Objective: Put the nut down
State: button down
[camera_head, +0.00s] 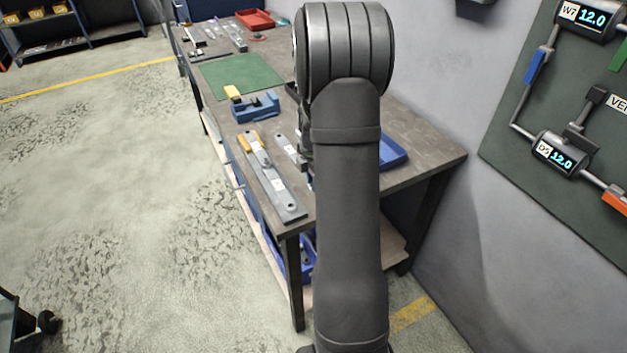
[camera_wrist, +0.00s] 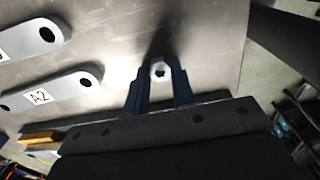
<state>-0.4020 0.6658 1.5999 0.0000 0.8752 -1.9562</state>
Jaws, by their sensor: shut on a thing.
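In the wrist view, a pale hex nut (camera_wrist: 159,71) with a dark hole sits between the fingertips of my gripper (camera_wrist: 158,84). The dark blue fingers are shut on it, over the grey bench top. A dark shadow spreads beyond the nut, and I cannot tell whether the nut touches the bench. In the head view my own arm hides the nut and most of the gripper; only a small part of the gripper end (camera_head: 306,150) shows beside the arm.
A galvanized bracket labelled A2 (camera_wrist: 58,92) lies left of the gripper. Brackets (camera_head: 272,180) lie along the bench's (camera_head: 425,150) near-left edge. A blue vise (camera_head: 257,106), green mat (camera_head: 240,76) and red tray (camera_head: 255,19) are farther back. A blue bin (camera_head: 392,152) stands right of the arm.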

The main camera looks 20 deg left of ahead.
jog(key=shift+f, duration=0.15)
jog(key=c, duration=1.2)
grip_release()
notch_tip(320, 180, up, 12)
